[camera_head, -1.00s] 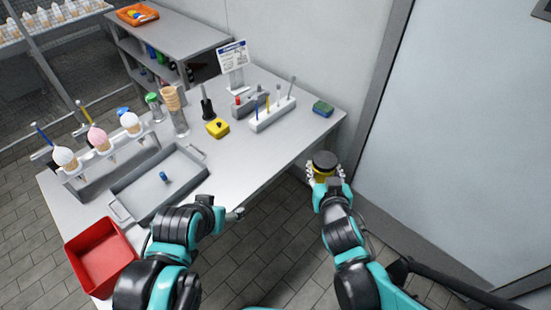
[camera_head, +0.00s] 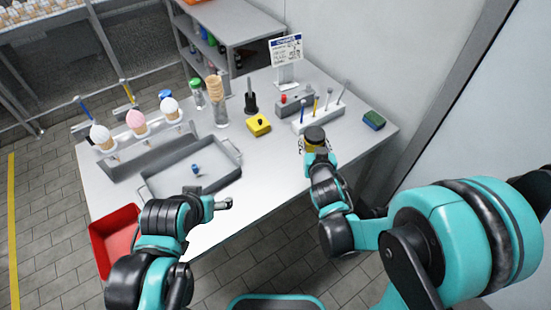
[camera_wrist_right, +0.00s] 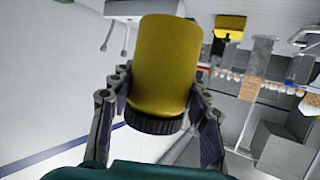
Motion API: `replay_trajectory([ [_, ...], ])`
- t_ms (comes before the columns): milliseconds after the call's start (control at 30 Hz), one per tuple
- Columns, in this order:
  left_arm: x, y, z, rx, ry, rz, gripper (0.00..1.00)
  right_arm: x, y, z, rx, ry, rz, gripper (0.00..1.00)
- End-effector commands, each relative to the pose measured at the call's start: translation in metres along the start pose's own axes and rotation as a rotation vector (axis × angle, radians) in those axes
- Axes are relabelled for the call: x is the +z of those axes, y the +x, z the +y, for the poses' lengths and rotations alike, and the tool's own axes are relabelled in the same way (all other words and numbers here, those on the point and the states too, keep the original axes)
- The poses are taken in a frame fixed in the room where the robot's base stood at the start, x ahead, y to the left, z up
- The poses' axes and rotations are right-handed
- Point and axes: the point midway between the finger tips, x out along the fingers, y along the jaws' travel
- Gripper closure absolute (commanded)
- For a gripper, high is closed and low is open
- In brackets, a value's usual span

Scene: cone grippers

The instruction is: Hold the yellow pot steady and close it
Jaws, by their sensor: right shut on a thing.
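The yellow pot (camera_head: 307,147) has a black lid (camera_head: 315,134) on its top end; I cannot tell whether the lid is tight. In the right wrist view the yellow body (camera_wrist_right: 167,65) and the ribbed black lid (camera_wrist_right: 154,122) show large. My right gripper (camera_head: 315,150) is shut around the pot, with a finger on each side of it, near the table's right front part. My left gripper (camera_head: 226,203) is near the table's front edge, apart from the pot, and seems empty. Its fingers are too small to read.
The grey table (camera_head: 268,190) has free room in front. A red bin (camera_head: 115,240) is at the left front.

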Motion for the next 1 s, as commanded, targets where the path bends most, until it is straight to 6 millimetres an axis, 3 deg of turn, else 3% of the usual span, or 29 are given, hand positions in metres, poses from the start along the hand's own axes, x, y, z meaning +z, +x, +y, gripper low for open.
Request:
replay_trajectory([
  [267, 0.005, 0.006, 0.000, 0.000, 0.000, 0.000, 0.23, 0.007, 0.012, -0.014, -0.004, -0.003, 0.000, 1.00],
  [700, 0.025, 0.036, 0.000, 0.000, 0.000, 0.000, 0.23, 0.042, 0.077, -0.089, -0.003, -0.002, 0.001, 1.00],
  [1000, 0.026, 0.037, 0.000, 0.000, 0.000, 0.000, 0.23, 0.044, 0.084, -0.098, 0.000, -0.001, 0.000, 1.00],
])
